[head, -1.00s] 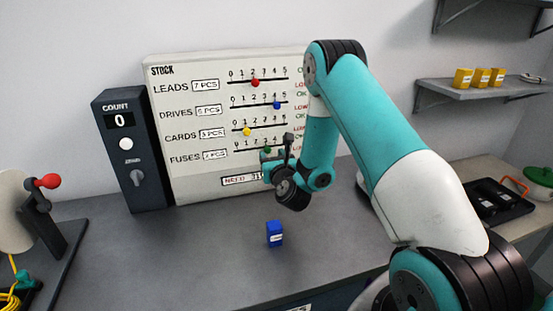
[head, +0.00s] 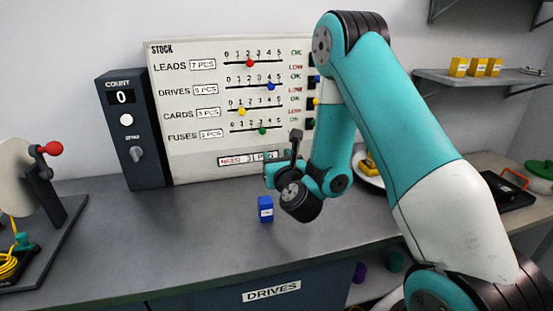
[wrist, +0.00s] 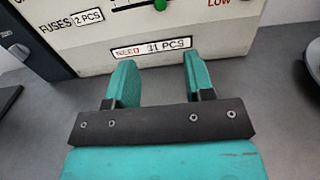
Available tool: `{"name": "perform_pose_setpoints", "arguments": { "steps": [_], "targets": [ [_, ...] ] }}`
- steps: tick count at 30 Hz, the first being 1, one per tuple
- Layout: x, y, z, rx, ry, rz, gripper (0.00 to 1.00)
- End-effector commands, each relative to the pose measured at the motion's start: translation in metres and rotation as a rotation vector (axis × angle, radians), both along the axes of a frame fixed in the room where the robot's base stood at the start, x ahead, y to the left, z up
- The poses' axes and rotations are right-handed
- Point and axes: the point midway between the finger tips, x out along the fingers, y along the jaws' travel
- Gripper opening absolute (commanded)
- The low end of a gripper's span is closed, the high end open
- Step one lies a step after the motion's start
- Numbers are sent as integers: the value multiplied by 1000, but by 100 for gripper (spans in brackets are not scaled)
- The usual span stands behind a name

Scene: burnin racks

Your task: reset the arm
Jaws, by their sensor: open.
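My gripper (wrist: 155,82) shows in the wrist view with its two teal fingers apart and nothing between them. In the head view my gripper (head: 268,174) is raised over the grey counter, in front of the lower edge of the stock board. My teal and white arm (head: 395,120) is bent, rising from the lower right and folding down at the elbow. A small blue box (head: 265,209) stands upright on the counter just below my gripper, apart from it.
The stock board (head: 190,105) with slider knobs stands behind the counter (head: 150,235), beside a dark count box (head: 133,130). A red-knobbed device (head: 45,200) is at left. A shelf (head: 475,78) with yellow boxes and a black tray (head: 510,190) are at right.

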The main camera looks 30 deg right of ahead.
Motion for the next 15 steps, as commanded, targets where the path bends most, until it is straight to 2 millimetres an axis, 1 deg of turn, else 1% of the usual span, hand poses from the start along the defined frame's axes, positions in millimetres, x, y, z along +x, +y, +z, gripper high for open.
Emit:
{"name": "perform_pose_setpoints", "arguments": {
  "steps": [7, 10, 11, 13, 14, 15],
  "targets": [
    [0, 0, 0, -1, 0, 1, 48],
    [3, 9, 5, -37, 18, 40, 48],
    [5, 16, 8, -64, 30, 69, 48],
    [9, 38, 18, -166, 75, 170, 48],
    [10, 52, 23, -230, 99, 229, 48],
    [10, 72, 31, -328, 130, 318, 48]
  ]
}}
